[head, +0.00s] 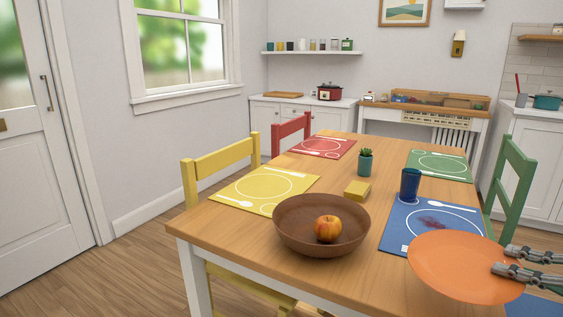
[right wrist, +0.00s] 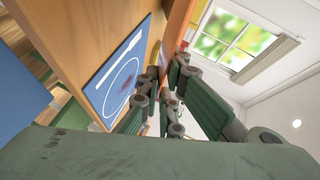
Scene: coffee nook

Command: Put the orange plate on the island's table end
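The orange plate (head: 455,262) is at the lower right of the head view, over the wooden table (head: 235,238) and covering part of the blue placemat (head: 398,228). My right gripper (head: 508,262) comes in from the right edge with its fingers at the plate's right rim. In the right wrist view the plate (right wrist: 179,28) shows nearly edge-on as an orange strip. There the fingers of the right gripper (right wrist: 166,84) close on its rim. The plate looks raised above the tabletop. My left gripper is in neither view.
A blue cup (head: 410,185), a yellow block (head: 357,191) and a potted plant (head: 365,163) stand beyond. The blue placemat has a reddish smudge. A green chair (head: 512,185) is at right.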

